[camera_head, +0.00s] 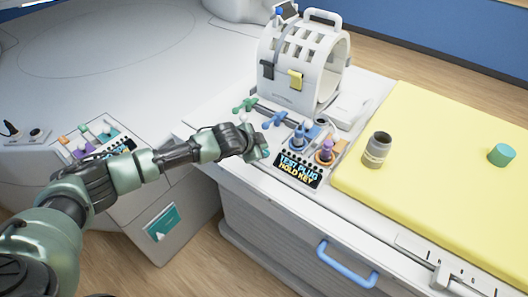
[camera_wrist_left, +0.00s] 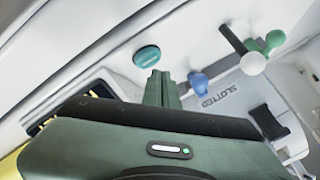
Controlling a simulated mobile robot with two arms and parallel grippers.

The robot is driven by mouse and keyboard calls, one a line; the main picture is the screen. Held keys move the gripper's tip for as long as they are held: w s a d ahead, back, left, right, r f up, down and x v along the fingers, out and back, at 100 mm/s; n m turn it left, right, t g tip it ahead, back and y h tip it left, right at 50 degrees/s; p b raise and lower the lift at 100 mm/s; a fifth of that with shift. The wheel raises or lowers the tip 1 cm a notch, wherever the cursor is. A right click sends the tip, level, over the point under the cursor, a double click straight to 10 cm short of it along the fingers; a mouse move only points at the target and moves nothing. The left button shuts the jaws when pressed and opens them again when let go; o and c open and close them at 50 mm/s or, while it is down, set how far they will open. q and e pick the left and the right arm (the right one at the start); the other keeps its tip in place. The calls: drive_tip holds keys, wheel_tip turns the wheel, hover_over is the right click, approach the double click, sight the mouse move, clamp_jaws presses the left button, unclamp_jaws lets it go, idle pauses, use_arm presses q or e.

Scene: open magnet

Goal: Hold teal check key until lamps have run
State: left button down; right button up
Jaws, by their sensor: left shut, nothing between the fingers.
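The teal check key (camera_wrist_left: 147,56) is a small oval button on the white panel, just past my fingertips in the left wrist view. In the head view a bit of teal (camera_head: 266,153) shows beside my left gripper, which covers most of that spot. My left gripper (camera_head: 260,152) is shut and empty, and its closed fingers show in the left wrist view (camera_wrist_left: 160,77). I cannot tell whether the fingertips touch the key. The dark display (camera_head: 297,170) reads "TEST PLUG HOLD KEY", with a row of small lamps along its upper edge. My right gripper is not in view.
Green (camera_head: 245,104) and blue (camera_head: 273,120) levers stand behind my gripper, with a purple-topped plug (camera_head: 326,152) to the right. A white slotted coil (camera_head: 303,65) stands behind.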

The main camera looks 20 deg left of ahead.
use_arm(q)
drive_tip(key=shift+f, duration=0.15)
drive_tip(key=shift+f, duration=0.3)
drive_tip(key=shift+f, duration=0.5)
idle(2.5)
drive_tip(key=shift+r, duration=0.1)
idle(1.9)
drive_tip(key=shift+r+p, duration=0.75)
drive_tip(key=shift+r, duration=0.05)
wheel_tip(320, 180, up, 5)
drive_tip(key=p, duration=0.5)
drive_tip(key=shift+r, duration=0.1)
